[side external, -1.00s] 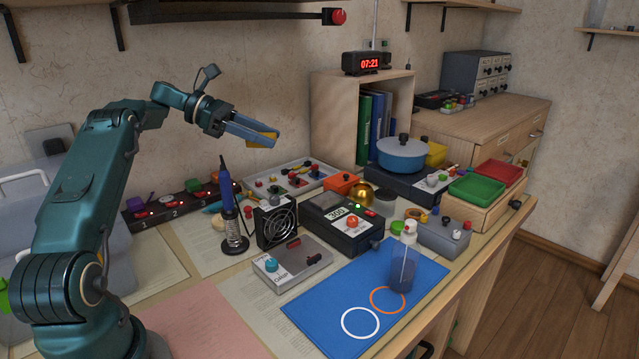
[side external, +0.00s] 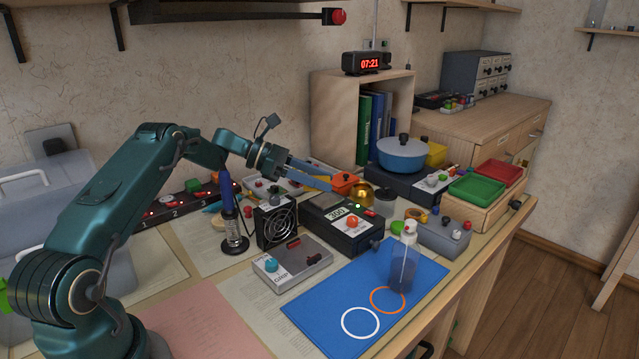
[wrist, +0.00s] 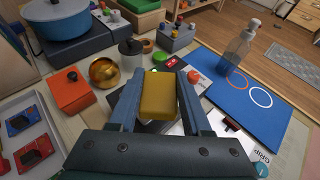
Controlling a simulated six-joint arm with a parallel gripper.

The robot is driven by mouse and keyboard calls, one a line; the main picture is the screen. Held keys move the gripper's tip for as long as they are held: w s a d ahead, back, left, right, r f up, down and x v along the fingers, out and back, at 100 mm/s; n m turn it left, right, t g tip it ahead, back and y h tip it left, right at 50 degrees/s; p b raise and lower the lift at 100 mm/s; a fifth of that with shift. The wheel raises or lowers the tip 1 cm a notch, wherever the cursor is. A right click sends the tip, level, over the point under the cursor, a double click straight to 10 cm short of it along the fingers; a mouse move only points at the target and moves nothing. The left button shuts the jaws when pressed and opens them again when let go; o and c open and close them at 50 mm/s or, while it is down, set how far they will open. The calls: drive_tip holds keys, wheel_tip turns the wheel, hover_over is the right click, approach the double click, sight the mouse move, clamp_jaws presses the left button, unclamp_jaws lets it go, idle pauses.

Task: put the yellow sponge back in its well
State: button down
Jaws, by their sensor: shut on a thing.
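The yellow sponge (wrist: 158,97) is a small block between the two blue fingers of my gripper (wrist: 158,80) in the wrist view. My gripper is shut on it and holds it above the bench, over part of a black unit. In the side view, my gripper (side external: 327,179) is near the orange box and the brass bowl, above the black station with a lit display (side external: 341,213). I cannot pick out the well in either view.
The orange box (wrist: 70,91) and brass bowl (wrist: 103,73) stand left of the sponge in the wrist view. A black fan (side external: 277,224) and soldering iron (side external: 229,210) stand nearby.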

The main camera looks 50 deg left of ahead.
sight(319, 206)
drive_tip(key=shift+f, duration=1.25)
drive_tip(key=shift+f, duration=0.4)
drive_tip(key=shift+f, duration=0.2)
drive_tip(key=shift+c, duration=1.8)
unclamp_jaws()
drive_tip(key=shift+r, duration=0.1)
